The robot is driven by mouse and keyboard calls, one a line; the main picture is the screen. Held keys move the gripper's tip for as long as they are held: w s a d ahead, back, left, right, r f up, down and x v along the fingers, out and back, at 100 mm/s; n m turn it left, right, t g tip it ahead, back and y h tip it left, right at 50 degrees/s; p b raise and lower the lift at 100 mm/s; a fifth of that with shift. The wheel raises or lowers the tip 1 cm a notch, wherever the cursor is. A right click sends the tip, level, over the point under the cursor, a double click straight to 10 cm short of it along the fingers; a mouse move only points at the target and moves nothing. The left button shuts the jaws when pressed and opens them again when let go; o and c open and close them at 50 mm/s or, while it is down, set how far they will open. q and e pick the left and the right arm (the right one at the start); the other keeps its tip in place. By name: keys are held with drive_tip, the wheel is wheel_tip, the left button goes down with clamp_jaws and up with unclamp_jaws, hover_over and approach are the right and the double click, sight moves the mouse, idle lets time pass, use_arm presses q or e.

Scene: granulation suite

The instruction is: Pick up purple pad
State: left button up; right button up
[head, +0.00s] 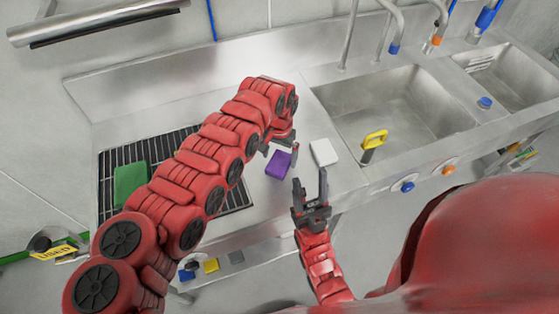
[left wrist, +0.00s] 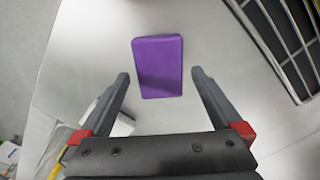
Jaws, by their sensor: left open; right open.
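The purple pad (head: 279,164) lies flat on the steel counter between the drain grate and the sink. In the left wrist view the purple pad (left wrist: 158,66) is ahead of the fingertips, roughly centred between them. My left gripper (head: 278,147) is open and empty, close to the pad; its fingers also show in the left wrist view (left wrist: 160,76). My arm hides part of the gripper in the head view. My right gripper (head: 309,188) is open and empty, in front of the counter's front edge, to the lower right of the pad.
A white pad (head: 324,152) lies just right of the purple pad. A green pad (head: 130,184) lies on the drain grate (head: 232,199) at left. A yellow-handled tool (head: 374,141) is at the sink (head: 396,105). Small coloured blocks (head: 211,265) sit below the counter edge.

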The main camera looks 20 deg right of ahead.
use_arm(q)
drive_tip(key=shift+s+d+f, duration=0.1)
drive_tip(key=shift+f, duration=1.15)
drive_tip(key=shift+c, duration=0.3)
drive_tip(key=c, duration=1.3)
drive_tip(key=shift+c, duration=0.2)
drive_tip(key=shift+r, duration=0.15)
